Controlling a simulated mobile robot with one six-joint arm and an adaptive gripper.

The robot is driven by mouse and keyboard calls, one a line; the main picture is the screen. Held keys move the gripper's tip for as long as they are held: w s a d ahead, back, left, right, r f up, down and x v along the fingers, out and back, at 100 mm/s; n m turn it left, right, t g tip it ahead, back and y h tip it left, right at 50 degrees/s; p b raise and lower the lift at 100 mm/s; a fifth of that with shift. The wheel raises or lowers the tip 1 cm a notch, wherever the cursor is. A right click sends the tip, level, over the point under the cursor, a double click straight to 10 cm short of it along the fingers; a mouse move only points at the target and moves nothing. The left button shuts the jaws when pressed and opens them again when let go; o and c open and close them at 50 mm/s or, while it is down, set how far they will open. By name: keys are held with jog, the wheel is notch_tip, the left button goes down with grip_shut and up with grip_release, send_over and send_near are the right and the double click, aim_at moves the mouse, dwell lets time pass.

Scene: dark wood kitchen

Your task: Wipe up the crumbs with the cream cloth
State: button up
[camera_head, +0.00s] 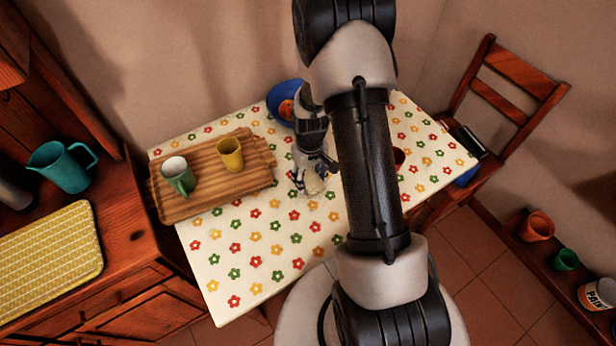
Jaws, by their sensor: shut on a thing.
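My gripper (312,184) is low over the flowered tablecloth, near the middle of the table (235,262). It is shut on the cream cloth (316,186), a small pale bundle at the fingertips, down at or very near the table surface. I cannot tell if it touches the table. The crumbs are too small to make out against the flower pattern, and my arm hides part of the table to the right.
A wooden tray (215,198) with a green-and-white mug (178,176) and a yellow cup (230,154) stands left of the gripper. A blue bowl (284,97) is behind it. A red item (399,158) shows right of my arm. The table's front left is clear.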

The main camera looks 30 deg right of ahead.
jog(key=shift+r+p, duration=2.15)
jog(key=shift+r, duration=0.85)
jog(key=shift+r, duration=0.1)
jog(key=shift+r+p, duration=1.1)
jog(key=shift+r, duration=0.4)
jog(key=shift+f, duration=0.1)
